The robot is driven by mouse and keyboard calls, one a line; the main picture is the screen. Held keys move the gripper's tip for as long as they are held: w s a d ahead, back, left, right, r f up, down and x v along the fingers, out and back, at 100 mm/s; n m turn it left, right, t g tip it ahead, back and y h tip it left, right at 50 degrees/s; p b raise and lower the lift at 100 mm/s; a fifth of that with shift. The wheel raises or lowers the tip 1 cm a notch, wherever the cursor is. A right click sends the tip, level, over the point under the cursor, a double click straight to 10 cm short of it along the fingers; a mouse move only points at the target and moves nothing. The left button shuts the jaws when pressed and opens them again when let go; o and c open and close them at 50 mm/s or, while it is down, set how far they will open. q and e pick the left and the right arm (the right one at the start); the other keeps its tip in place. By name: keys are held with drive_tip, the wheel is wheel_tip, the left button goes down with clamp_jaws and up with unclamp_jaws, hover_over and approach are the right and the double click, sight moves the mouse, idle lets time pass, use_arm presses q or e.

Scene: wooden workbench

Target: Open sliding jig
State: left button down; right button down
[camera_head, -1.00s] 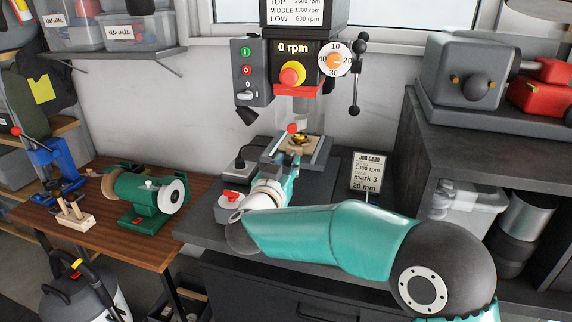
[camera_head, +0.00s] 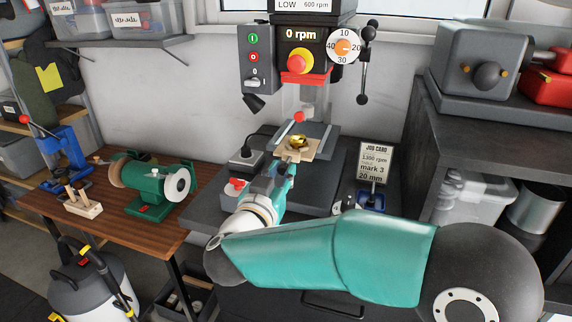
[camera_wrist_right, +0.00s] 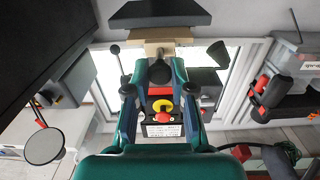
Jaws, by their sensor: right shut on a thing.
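The sliding jig's pale wooden board (camera_head: 310,152) shows in the head view at the drill press, with a round brass piece (camera_head: 297,142) on top. It sticks out toward me from the grey base with light rails (camera_head: 318,138). A lever with a red ball (camera_head: 300,117) stands behind it. My right gripper (camera_head: 286,163) is at the board's near edge, shut on it; the fingertips are small and partly hidden. In the wrist view, the wood (camera_wrist_right: 160,34) shows beyond my right gripper (camera_wrist_right: 160,62), under a dark plate. My left gripper is not in view.
The drill press display (camera_head: 300,36) reads 0 rpm. A job card (camera_head: 374,163) stands right of the jig, with a blue item (camera_head: 371,200) by it. A red button box (camera_head: 235,188) is to the left. A green grinder (camera_head: 150,185) stands on the wooden bench. My right arm covers the front.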

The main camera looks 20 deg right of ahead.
drive_tip(key=c, duration=1)
unclamp_jaws()
drive_tip(key=v, duration=1.2)
drive_tip(key=shift+w+f, duration=0.1)
